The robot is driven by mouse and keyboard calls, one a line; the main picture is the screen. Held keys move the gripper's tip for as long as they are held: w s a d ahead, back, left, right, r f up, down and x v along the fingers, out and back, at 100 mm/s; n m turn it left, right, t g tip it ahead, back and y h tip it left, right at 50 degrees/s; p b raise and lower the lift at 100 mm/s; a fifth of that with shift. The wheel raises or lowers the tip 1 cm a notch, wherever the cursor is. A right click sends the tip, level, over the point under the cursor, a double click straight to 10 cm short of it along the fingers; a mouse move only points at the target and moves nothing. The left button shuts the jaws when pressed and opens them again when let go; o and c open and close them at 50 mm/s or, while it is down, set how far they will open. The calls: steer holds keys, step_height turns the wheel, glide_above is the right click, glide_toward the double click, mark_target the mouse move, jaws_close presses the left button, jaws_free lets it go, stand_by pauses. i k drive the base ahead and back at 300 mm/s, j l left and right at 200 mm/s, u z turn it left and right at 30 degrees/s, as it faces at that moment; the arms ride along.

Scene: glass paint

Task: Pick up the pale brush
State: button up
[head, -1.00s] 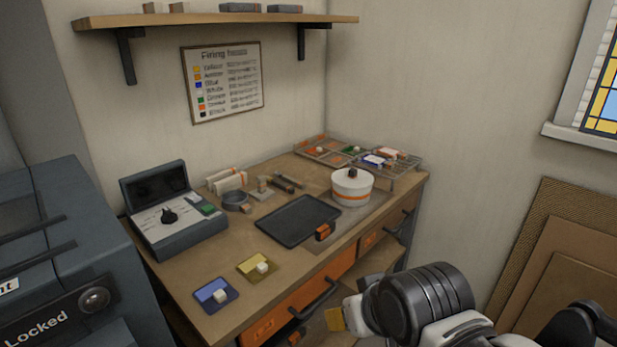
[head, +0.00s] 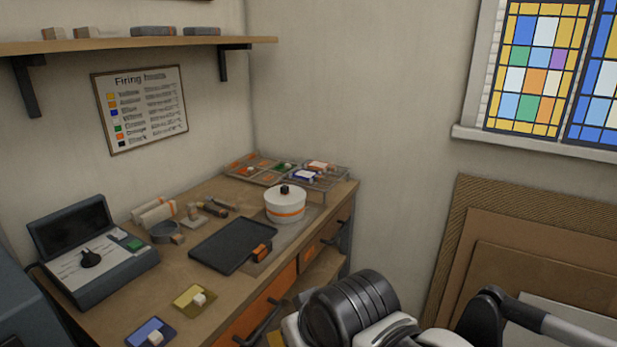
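I cannot clearly pick out a pale brush. A group of small tools (head: 215,207) lies at the back of the bench (head: 195,278), between the pale rolls and the white pot. Some of the tools are dark and some light, too small to tell which is a brush. Part of my arm rises at the bottom centre and right of the head view. My gripper's fingers do not show.
A control box (head: 95,255) stands at the left. A black tray (head: 232,245), white lidded pot (head: 285,204), yellow tile (head: 190,301) and blue tile (head: 145,334) are on the bench. A sectioned rack (head: 325,180) stands behind. Boards (head: 500,250) lean at right.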

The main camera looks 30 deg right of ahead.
mark_target(213, 210)
steer(key=i+l+u, duration=0.45)
steer(key=l, duration=0.15)
steer(key=i+l+u, duration=0.45)
steer(key=l, duration=0.3)
steer(key=l+u, duration=0.25)
steer(key=l, duration=0.15)
steer(key=i+l+u, duration=0.25)
steer(key=l, duration=0.2)
steer(key=k, duration=0.1)
